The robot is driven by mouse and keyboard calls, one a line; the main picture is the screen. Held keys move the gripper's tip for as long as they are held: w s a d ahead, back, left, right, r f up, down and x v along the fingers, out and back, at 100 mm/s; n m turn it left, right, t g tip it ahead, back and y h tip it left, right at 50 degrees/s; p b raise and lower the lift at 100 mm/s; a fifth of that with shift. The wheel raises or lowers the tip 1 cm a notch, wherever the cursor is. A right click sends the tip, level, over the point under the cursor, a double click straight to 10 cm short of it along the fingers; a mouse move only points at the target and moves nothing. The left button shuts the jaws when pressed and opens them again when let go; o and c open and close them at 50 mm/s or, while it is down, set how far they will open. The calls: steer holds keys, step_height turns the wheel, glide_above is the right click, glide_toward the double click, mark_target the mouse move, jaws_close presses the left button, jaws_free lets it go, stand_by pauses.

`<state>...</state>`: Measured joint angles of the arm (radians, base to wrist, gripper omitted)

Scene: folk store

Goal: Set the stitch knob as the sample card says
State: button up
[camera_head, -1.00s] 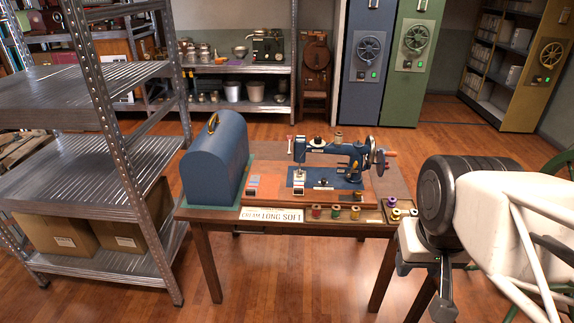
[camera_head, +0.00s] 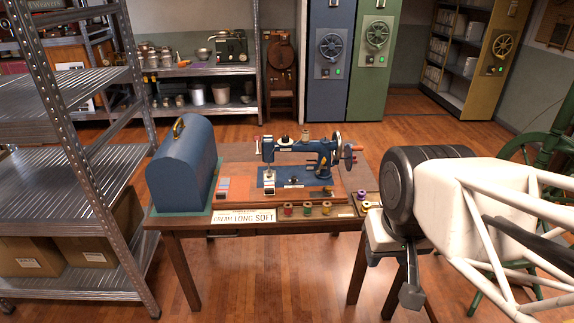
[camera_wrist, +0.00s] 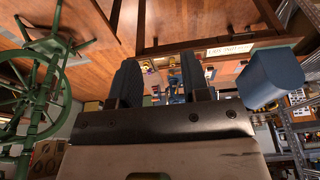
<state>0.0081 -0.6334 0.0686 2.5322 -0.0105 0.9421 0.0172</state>
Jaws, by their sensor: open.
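A blue sewing machine (camera_head: 300,152) stands on a wooden base on a table in the head view. Small dark knobs show on the machine and its bed, too small to read; I cannot tell which is the stitch knob. A cream card (camera_head: 242,220) at the table's front edge reads "CREAM LONG SOFT"; it also shows in the wrist view (camera_wrist: 231,50). My gripper (camera_head: 411,280) hangs in front of the table's right end, apart from the machine. In the wrist view my gripper (camera_wrist: 161,82) is open and empty, with the machine partly visible between its fingers.
A rounded blue case (camera_head: 184,165) stands left of the machine. A metal shelf (camera_head: 75,180) stands at left, and a green spinning wheel (camera_head: 548,145) at right. The floor before the table is open.

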stand_by(0.3)
steer(key=shift+o, duration=0.9)
steer(key=w+a+f+m, duration=0.1)
steer(key=w+f, duration=0.1)
steer(key=w, duration=1.6)
steer(key=w+a+f, duration=0.1)
steer(key=w+a, duration=0.1)
steer(key=w, duration=1.7)
steer(key=w+a+f+t, duration=0.1)
steer(key=w+a+f, duration=0.2)
steer(key=w+f, duration=0.9)
steer(key=w+a+f+m+t, duration=0.1)
steer(key=w+a+f, duration=0.3)
steer(key=w+f, duration=0.7)
steer(key=w, duration=0.5)
steer(key=shift+w+a+f+h, duration=0.2)
steer(key=shift+a+f+h, duration=0.1)
steer(key=shift+f, duration=0.05)
steer(key=shift+f, duration=0.1)
